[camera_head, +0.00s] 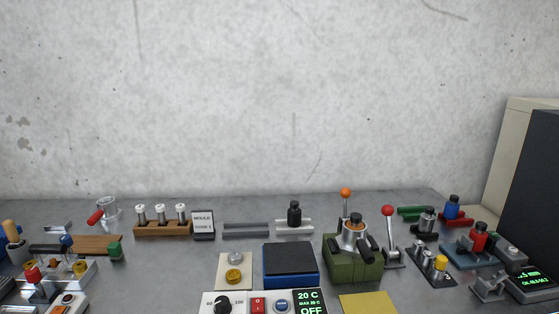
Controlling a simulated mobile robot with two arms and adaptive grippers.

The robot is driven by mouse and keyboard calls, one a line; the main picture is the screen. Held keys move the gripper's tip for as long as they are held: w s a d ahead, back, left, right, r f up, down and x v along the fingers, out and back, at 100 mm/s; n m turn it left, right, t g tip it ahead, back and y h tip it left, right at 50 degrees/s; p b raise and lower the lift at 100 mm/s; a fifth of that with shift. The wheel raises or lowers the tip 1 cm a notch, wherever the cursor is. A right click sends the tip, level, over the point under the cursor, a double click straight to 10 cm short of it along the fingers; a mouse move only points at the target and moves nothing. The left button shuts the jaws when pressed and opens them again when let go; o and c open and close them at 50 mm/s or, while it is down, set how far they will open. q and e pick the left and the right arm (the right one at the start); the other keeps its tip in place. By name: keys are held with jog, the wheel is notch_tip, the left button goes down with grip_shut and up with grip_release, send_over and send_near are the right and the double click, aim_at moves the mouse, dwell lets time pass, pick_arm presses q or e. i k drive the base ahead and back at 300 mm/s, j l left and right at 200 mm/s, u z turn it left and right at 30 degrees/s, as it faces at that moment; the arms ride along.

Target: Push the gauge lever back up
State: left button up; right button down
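Two ball-topped levers stand upright at the right of the middle. One has an orange ball (346,193) and stands just behind a green block (342,268). The other has a red ball (388,211) on a slim metal stem with a grey base, to the right of the block. I cannot tell from this view which is the gauge lever. A metal drum-like part (355,230) with black handles sits on the green block and hides the lower part of the orange-topped lever. Neither of my grippers is in view.
Several small fixtures crowd the right, near a dark cabinet (532,190). A wooden rack (163,229) stands back left. A yellow pad (368,303) lies in front.

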aim_at(512, 270)
jog(key=z, duration=1.45)
